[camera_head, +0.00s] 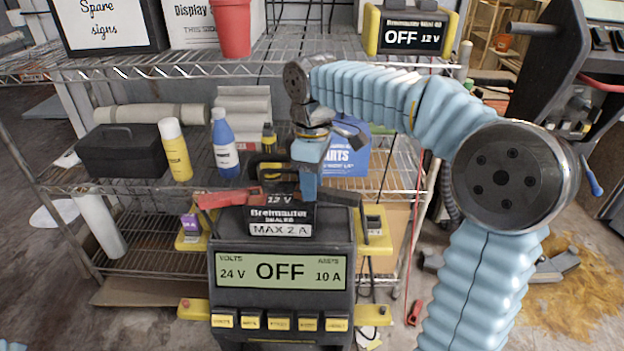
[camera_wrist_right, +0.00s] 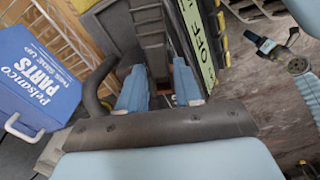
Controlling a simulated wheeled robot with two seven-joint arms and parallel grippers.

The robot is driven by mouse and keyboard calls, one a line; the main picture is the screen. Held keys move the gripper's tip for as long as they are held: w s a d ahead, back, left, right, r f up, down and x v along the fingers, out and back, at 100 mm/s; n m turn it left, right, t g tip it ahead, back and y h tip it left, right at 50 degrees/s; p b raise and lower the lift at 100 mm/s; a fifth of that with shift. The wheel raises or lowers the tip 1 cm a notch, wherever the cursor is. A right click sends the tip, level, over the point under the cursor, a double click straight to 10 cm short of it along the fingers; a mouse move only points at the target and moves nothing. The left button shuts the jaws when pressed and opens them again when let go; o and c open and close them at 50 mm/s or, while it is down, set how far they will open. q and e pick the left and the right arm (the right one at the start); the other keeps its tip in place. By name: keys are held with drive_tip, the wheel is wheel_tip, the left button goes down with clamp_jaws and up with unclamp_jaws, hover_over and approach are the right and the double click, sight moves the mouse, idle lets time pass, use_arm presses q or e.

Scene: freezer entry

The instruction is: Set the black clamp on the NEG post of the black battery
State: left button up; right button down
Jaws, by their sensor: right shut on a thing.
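My right gripper (camera_head: 307,188) points down from its blue-sleeved arm and is shut on a dark piece that looks like the black clamp (camera_head: 340,197). It is just above a black block labelled "12 V" and "MAX 2 A" (camera_head: 280,216), apparently the black battery. A red clamp (camera_head: 228,198) lies at that block's upper left. I cannot read a NEG mark or tell whether the black clamp touches a post. In the right wrist view, the blue fingers (camera_wrist_right: 160,92) flank dark surfaces. My left gripper (camera_wrist_right: 265,45) is small there; its jaws are unclear.
A grey charger (camera_head: 280,272) showing "OFF", 24 V and 10 A stands in front. The wire shelf behind holds a black toolbox (camera_head: 122,150), a yellow bottle (camera_head: 175,150), a blue bottle (camera_head: 224,145) and a blue parts box (camera_head: 347,152). Another charger (camera_head: 412,34) stands above.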

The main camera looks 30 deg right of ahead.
drive_tip(key=shift+f+b, duration=0.3)
drive_tip(key=shift+f, duration=0.3)
drive_tip(key=c, duration=0.7)
unclamp_jaws()
wheel_tip(320, 180, up, 14)
drive_tip(key=p, duration=0.3)
drive_tip(key=shift+f, duration=0.1)
